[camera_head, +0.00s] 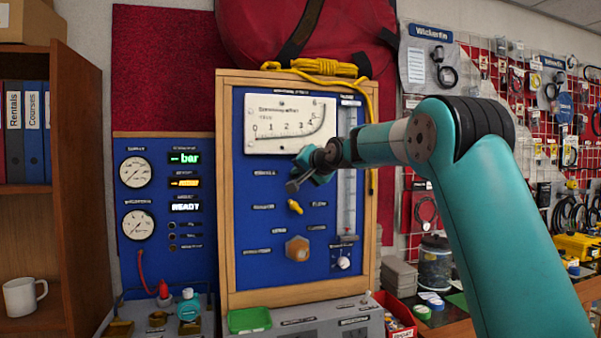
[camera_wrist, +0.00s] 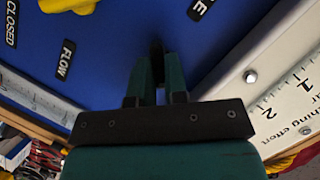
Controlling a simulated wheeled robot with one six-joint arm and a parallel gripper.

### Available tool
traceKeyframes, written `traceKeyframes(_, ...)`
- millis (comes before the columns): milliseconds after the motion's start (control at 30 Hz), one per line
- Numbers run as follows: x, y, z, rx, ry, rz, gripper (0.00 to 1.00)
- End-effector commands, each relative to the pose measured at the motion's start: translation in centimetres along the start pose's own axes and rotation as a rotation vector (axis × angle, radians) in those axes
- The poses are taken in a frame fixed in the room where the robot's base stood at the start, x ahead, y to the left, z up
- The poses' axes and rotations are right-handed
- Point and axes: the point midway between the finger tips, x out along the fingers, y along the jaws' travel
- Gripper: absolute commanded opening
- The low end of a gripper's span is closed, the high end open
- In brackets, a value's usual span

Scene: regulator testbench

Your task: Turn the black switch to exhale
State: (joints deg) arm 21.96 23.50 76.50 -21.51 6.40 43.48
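My gripper (camera_head: 300,182) is at the blue panel (camera_head: 250,262), just below the white pressure gauge (camera_head: 290,123). In the wrist view, its two teal fingers (camera_wrist: 157,72) are close together, with a narrow gap between them. A small dark piece, which looks like the black switch (camera_wrist: 157,50), fills that gap at the fingertips, so the gripper appears shut on it. The switch's pointing direction is hidden by the fingers. In the head view, the gripper covers the switch. A label ending in "E" (camera_wrist: 200,8) is near the fingertips, its other letters cut off.
A yellow valve handle (camera_head: 295,207) and an orange-brown knob (camera_head: 297,249) sit on the panel below my gripper. A clear flow tube (camera_head: 347,170) stands at the right. A wooden frame (camera_head: 226,200) surrounds the panel. A green tray (camera_head: 249,320) lies below.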

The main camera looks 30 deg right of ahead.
Motion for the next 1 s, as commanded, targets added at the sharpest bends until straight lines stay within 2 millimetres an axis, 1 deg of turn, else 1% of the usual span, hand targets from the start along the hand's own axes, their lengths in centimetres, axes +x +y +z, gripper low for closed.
traceKeyframes(267,-0.01,-0.03,-0.01,-0.036,0.0,0.016,0.0)
traceKeyframes(467,0.0,-0.18,0.05,-0.135,-0.001,0.056,0.0)
traceKeyframes(1000,0.08,-0.6,0.27,-0.592,-0.002,0.244,0.0)
